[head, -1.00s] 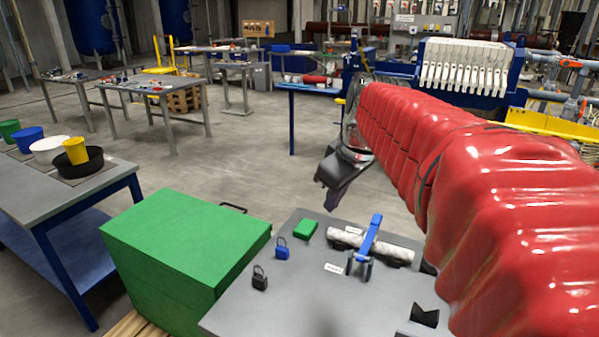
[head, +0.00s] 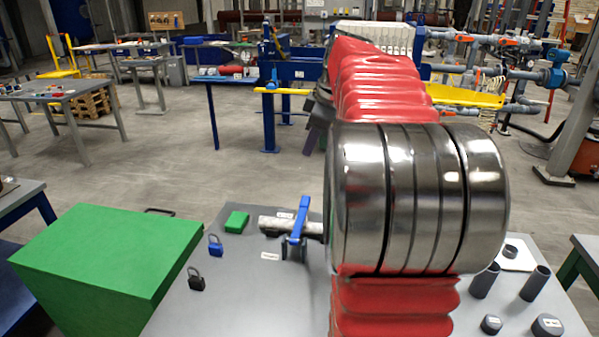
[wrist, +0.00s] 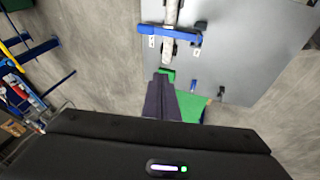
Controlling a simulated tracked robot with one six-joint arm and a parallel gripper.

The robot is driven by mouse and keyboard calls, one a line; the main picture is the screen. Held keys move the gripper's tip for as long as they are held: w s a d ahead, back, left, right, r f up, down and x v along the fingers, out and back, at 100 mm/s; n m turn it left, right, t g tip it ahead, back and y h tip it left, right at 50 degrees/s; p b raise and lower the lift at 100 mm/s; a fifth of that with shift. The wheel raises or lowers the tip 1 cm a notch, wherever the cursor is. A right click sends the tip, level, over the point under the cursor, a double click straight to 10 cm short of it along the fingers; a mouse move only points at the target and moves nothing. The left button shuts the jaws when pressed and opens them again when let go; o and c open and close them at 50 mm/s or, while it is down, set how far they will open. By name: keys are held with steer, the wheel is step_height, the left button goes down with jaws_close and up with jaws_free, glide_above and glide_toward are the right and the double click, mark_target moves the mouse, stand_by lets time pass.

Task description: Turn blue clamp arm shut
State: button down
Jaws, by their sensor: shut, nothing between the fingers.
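The blue clamp arm (head: 299,222) sits on the grey bench and crosses over a pale mottled pipe (head: 274,224). Its near end stands at a small upright bracket. In the wrist view the blue clamp arm (wrist: 185,34) lies across the pipe (wrist: 170,45), with a small white label on each side of the pipe. My gripper (wrist: 162,82) shows there as dark fingers, shut and empty. They are apart from the clamp arm, below it in that picture. In the head view my gripper (head: 314,138) is partly hidden behind my arm, beyond the bench's far edge.
A green box (head: 110,255) stands left of the bench. A green block (head: 237,221), a blue padlock (head: 215,247) and a black padlock (head: 196,281) lie left of the clamp. Short grey tubes (head: 536,284) stand at right. My arm hides the bench's middle.

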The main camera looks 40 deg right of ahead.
steer(key=d+x, duration=0.2)
steer(key=x, duration=1.1)
steer(key=shift+w, duration=0.35)
steer(key=shift+d+r, duration=0.1)
